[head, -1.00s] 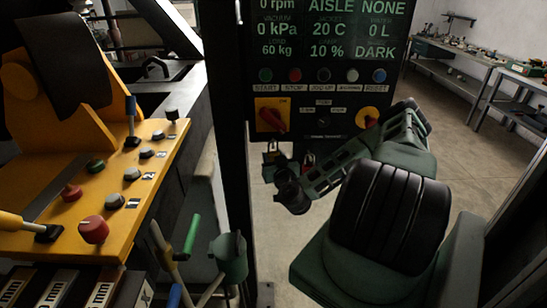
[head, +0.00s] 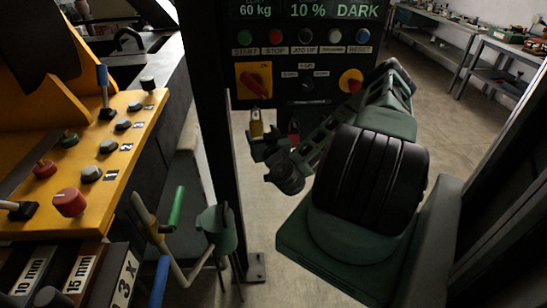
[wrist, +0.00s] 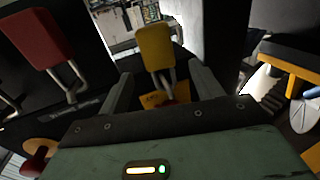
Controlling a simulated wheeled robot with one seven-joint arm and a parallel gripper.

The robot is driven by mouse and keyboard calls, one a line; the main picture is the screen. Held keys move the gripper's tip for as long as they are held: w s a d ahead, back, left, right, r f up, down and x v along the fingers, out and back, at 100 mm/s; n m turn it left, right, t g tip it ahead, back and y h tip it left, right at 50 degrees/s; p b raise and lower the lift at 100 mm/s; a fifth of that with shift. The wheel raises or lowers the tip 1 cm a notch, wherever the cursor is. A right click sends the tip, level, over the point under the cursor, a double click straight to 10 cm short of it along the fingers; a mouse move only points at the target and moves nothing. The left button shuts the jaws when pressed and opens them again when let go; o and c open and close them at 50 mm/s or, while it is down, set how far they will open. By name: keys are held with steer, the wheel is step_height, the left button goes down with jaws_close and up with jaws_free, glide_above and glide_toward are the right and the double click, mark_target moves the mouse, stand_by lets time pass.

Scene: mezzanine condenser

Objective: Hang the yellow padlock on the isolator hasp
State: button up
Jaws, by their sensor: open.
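The yellow padlock (head: 256,123) is upright just below the isolator (head: 254,80), which has a yellow plate and a red handle. In the wrist view the yellow padlock (wrist: 155,47) has its shackle pointing toward the isolator's yellow plate (wrist: 180,101). The hasp is too small and dark to make out, so I cannot tell if the shackle passes through it. My gripper (head: 267,147) is just below the padlock in the head view. In the wrist view my gripper (wrist: 162,78) is open, with a finger on each side of the padlock and gaps between.
A red padlock (head: 294,131) is to the right of the yellow one and also shows in the wrist view (wrist: 42,38). The dark control panel (head: 308,62) has a button row and a second yellow-and-red switch (head: 351,80). A dark post (head: 214,150) stands left of my gripper.

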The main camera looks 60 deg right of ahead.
steer(key=p+v, duration=0.4)
steer(key=v, duration=0.8)
